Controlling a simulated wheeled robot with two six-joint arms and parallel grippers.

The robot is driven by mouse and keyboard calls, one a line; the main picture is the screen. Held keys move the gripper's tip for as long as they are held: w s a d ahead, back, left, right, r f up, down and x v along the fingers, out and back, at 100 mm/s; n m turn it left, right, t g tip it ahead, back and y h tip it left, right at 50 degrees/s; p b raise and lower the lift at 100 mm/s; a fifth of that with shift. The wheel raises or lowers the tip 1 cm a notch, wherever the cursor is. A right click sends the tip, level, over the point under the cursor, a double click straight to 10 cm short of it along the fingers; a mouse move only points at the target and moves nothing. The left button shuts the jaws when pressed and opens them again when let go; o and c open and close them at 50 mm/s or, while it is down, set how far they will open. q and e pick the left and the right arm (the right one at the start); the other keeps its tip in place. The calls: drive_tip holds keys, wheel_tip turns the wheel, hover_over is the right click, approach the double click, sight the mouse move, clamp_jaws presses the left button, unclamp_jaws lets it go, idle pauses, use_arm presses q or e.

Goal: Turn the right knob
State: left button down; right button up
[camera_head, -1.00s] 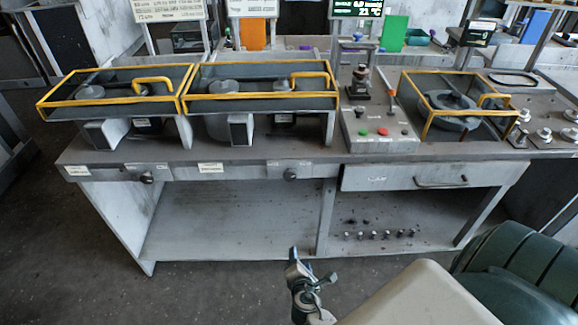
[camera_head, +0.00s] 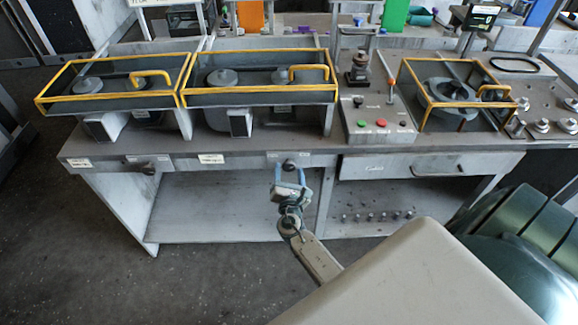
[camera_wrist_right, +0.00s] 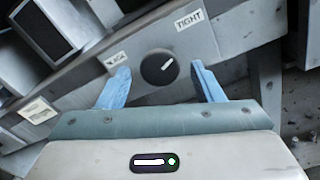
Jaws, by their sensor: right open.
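The right knob (camera_head: 289,165) is a round black dial on the bench's front panel. In the wrist view the knob (camera_wrist_right: 158,67) has a white pointer line, tilted up and to the right. It lies between a label partly hidden at its left and a "TIGHT" label (camera_wrist_right: 188,19) at its upper right. My right gripper (camera_head: 289,176) is open in front of the knob. In the wrist view its two blue fingers (camera_wrist_right: 160,72) stand on either side of the knob, with gaps on both sides. My left gripper is not in view.
A second black knob (camera_head: 148,168) is on the same panel at the left. Yellow-framed covers (camera_head: 258,89) stand on the bench above. A drawer with a handle (camera_head: 437,170) is to the right. An open shelf lies below the panel.

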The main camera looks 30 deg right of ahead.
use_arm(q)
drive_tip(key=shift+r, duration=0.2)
use_arm(e)
drive_tip(key=shift+x, duration=0.85)
drive_tip(key=c, duration=1)
drive_tip(key=shift+o, duration=0.2)
drive_tip(key=shift+f+m+b, duration=0.2)
drive_tip(key=shift+m+b, duration=0.4)
drive_tip(key=shift+b, duration=0.2)
drive_tip(key=m+b, duration=0.6)
drive_tip(key=b, duration=0.1)
drive_tip(key=shift+m+b, duration=0.4)
drive_tip(key=m+b, duration=0.2)
drive_tip(key=shift+m, duration=0.4)
drive_tip(key=shift+r+b, duration=0.1)
drive_tip(key=shift+b, duration=0.3)
use_arm(q)
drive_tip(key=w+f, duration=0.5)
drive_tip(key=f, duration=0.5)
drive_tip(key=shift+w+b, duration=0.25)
drive_tip(key=shift+b, duration=0.1)
use_arm(e)
drive_tip(key=shift+r+m, duration=0.1)
drive_tip(key=shift+m, duration=0.6)
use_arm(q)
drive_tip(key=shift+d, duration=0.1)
